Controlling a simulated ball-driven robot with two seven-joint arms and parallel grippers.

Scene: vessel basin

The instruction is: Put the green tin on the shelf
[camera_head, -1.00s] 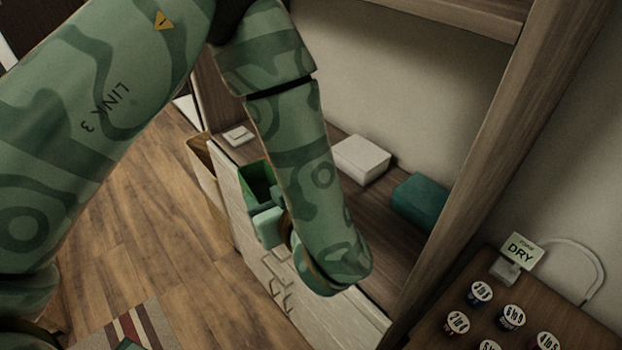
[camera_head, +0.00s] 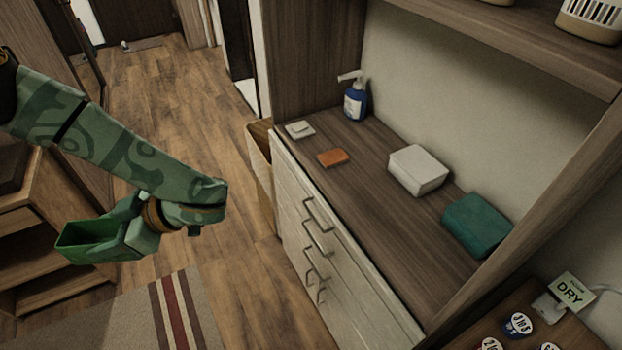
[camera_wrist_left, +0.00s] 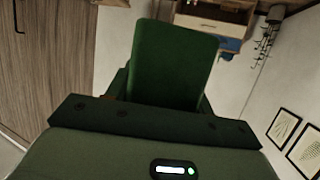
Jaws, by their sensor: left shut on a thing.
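The green tin (camera_head: 84,243) is an open, box-like tin at the left of the head view. My left gripper (camera_head: 118,238) is shut on it and holds it in the air above the floor, left of the drawer cabinet. The tin also shows in the left wrist view (camera_wrist_left: 172,65), with the gripper (camera_wrist_left: 155,110) along its near edge. A wooden shelf unit (camera_head: 22,222) with open compartments stands at the left edge, behind the tin in the picture. A higher shelf board (camera_head: 500,42) crosses the upper right. My right gripper is not in view.
The cabinet top (camera_head: 345,205) holds a blue pump bottle (camera_head: 355,104), a white soap dish (camera_head: 299,129), an orange block (camera_head: 333,157), a white box (camera_head: 418,170) and a teal box (camera_head: 477,224). A striped rug (camera_head: 130,320) lies on the floor. Open floor (camera_head: 170,110) lies beyond.

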